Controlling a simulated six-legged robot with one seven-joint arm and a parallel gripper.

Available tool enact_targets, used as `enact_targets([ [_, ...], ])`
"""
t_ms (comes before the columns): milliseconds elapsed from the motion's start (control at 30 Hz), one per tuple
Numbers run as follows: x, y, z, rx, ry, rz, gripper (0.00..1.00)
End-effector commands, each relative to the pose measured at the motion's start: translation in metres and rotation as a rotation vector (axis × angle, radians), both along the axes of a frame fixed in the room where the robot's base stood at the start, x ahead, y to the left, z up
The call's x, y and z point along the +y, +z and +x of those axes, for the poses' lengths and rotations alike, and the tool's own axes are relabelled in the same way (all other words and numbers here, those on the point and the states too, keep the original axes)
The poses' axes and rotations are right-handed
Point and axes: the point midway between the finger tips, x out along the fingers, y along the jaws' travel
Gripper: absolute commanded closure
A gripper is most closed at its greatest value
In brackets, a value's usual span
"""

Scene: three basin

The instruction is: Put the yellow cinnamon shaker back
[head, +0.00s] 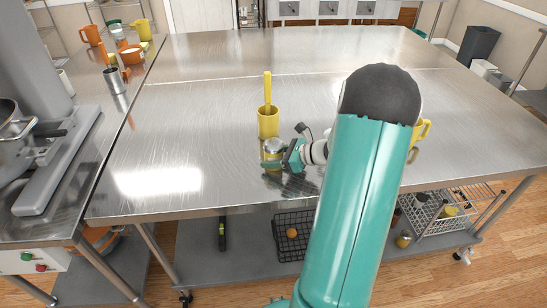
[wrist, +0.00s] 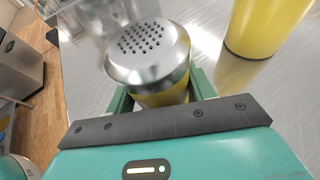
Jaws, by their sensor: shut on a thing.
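The yellow cinnamon shaker (head: 273,149) has a silver top and is at the steel table's near part in the head view. In the wrist view the shaker (wrist: 150,58) shows its perforated metal lid, with its yellow body between the green fingers. My gripper (head: 277,163) is shut on the shaker; it also shows in the wrist view (wrist: 160,97). The shaker looks upright. I cannot tell whether its base touches the table, as its lower part is hidden by the fingers.
A yellow container (head: 268,122) with a yellow stick stands just behind the shaker. A yellow mug (head: 420,130) is partly hidden by my arm. A wire basket (head: 292,236) and a wire rack (head: 445,211) are on the lower shelf. The steel table (head: 200,110) is clear at left.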

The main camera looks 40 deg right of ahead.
Motion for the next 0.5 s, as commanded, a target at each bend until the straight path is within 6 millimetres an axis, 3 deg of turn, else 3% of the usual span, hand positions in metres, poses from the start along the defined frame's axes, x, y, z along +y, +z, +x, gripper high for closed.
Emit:
enact_targets([
  [33,0.0002,-0.0019,-0.0006,0.004,-0.001,0.001,0.72],
  [67,0.0002,-0.0021,-0.0008,0.005,-0.001,0.001,0.41],
  [133,0.0002,-0.002,-0.0008,0.005,-0.001,0.001,0.27],
  [500,-0.0018,0.0002,-0.0035,0.003,-0.002,0.0,0.25],
])
